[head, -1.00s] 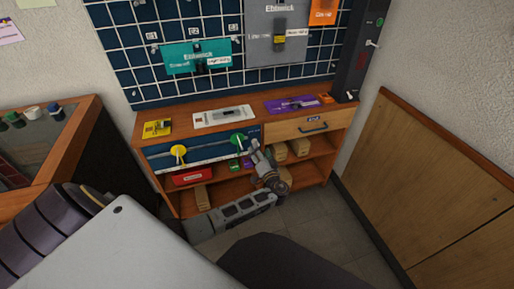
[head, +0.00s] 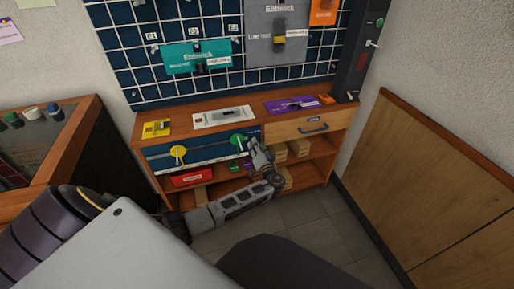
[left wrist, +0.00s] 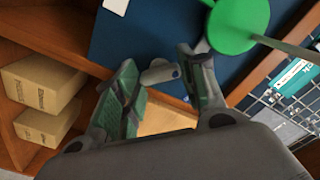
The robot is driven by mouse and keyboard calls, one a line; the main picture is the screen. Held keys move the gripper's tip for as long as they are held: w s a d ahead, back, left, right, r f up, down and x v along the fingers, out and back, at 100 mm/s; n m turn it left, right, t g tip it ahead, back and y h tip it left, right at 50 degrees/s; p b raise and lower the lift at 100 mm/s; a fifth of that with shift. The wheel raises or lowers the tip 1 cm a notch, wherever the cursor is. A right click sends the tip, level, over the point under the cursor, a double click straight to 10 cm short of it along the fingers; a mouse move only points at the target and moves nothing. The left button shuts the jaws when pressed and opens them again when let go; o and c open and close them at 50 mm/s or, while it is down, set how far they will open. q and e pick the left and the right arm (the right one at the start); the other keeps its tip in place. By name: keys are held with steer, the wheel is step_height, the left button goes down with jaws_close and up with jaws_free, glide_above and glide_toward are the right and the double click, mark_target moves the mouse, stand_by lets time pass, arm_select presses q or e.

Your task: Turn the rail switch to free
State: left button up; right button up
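A blue panel (head: 205,155) on the front of the wooden bench carries a yellow disc (head: 178,152) and a green disc (head: 238,140), each with a pale lever. The left wrist view shows the green disc (left wrist: 238,22) close up at the top. A small grey knob (left wrist: 160,72) sticks out from the blue panel beside it. I cannot tell for sure which of these is the rail switch. My left gripper (head: 254,145) is just right of the green disc. Its fingers (left wrist: 155,65) are apart, with the knob between their tips; contact is not clear. My right gripper is not visible.
A wooden drawer (head: 290,131) with a blue handle is right of the panel. Boxes (left wrist: 42,85) sit on the shelf below. A yellow piece (head: 157,128), white plate (head: 223,117) and purple plate (head: 290,105) lie on the benchtop. A wire grid stands behind.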

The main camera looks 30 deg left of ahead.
arm_select(q)
steer(key=c, duration=0.3)
